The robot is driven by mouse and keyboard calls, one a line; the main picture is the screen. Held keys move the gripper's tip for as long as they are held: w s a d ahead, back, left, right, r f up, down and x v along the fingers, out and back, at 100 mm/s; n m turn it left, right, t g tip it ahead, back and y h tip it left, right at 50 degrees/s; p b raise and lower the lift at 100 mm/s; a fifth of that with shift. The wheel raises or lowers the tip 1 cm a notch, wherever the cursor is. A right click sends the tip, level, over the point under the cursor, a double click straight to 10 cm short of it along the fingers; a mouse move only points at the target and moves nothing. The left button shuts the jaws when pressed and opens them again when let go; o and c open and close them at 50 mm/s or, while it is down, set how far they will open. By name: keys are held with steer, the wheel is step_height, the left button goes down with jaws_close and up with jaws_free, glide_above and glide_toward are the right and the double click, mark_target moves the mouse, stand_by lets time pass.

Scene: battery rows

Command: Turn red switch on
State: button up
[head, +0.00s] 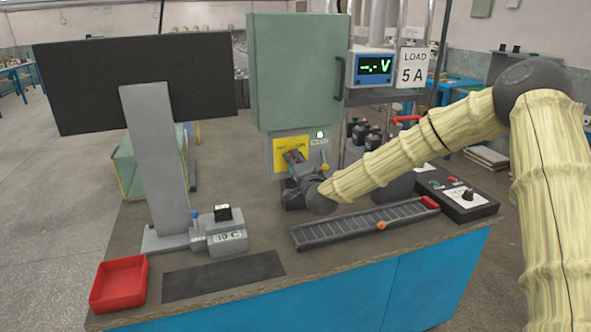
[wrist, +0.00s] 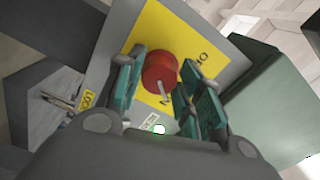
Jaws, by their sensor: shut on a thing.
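The red switch (wrist: 160,72) is a round red knob with a pale line on it, set on a yellow plate (wrist: 195,45) with dark lettering. In the head view the yellow plate (head: 305,142) is on the panel below the green cabinet, and the red switch (head: 292,156) is mostly hidden by my gripper. My gripper (head: 298,170) reaches the panel from the right. In the wrist view its two green-padded fingers (wrist: 164,72) are on either side of the knob, shut on it.
The green cabinet (head: 298,70) stands above the panel, with a voltage display (head: 374,68) to its right. A grey rack (head: 365,224), a black control box (head: 458,200), a red tray (head: 119,284) and a dark monitor (head: 135,80) are on the bench. The front bench middle holds a dark mat (head: 223,275).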

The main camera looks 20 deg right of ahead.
steer(key=shift+f+m+b, duration=0.1)
steer(key=shift+m+b, duration=0.2)
steer(key=shift+m, duration=0.3)
steer(key=o, duration=1)
steer(key=shift+d, duration=0.1)
steer(key=s, duration=1.2)
steer(key=shift+d, duration=0.15)
